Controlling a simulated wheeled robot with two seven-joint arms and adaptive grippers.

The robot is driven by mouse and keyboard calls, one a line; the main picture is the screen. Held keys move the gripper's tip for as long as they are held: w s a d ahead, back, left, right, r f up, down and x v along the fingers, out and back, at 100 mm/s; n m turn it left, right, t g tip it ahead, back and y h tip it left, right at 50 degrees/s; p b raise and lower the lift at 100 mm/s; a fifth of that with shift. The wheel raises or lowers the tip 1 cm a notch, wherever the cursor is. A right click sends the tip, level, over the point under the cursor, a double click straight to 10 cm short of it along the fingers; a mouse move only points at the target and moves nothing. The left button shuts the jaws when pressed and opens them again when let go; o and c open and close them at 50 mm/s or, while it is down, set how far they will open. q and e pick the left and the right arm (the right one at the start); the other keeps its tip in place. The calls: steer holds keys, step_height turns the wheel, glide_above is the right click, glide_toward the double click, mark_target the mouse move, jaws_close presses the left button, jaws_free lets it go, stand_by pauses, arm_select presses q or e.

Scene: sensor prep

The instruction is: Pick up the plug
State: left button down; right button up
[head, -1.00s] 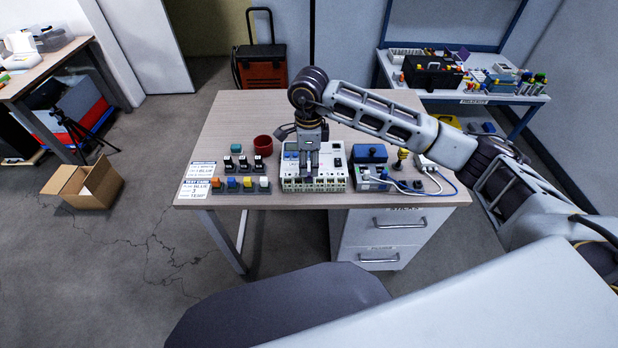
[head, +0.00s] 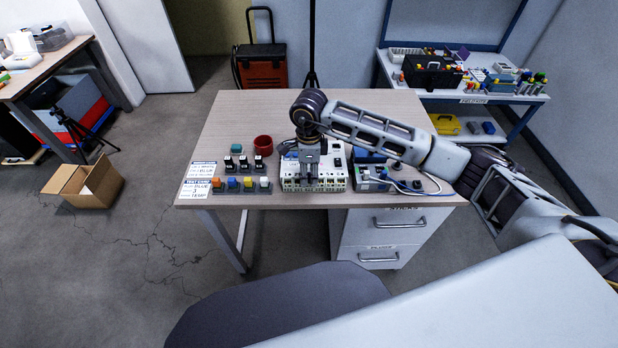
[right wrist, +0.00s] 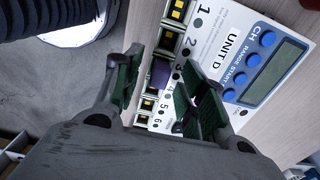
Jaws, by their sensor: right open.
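My right gripper (head: 309,181) is over the front of the white instrument unit (head: 338,183). In the right wrist view it is open (right wrist: 160,66), and a purple-blue block (right wrist: 160,73) shows between its fingers in the socket row, near numbers 3 and 4. I cannot tell whether the fingers touch it. My left gripper is not in view.
Black-based pieces (head: 244,163), a red cup (head: 263,145) and a printed card (head: 200,172) are left of the unit. A blue-topped box (head: 370,157) with cables is to its right. The table's back left is clear.

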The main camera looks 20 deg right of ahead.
mark_target(309, 173)
jaws_close()
steer(key=shift+r, duration=0.1)
step_height(309, 173, up, 10)
steer(key=shift+b, duration=0.3)
stand_by(0.6)
stand_by(0.5)
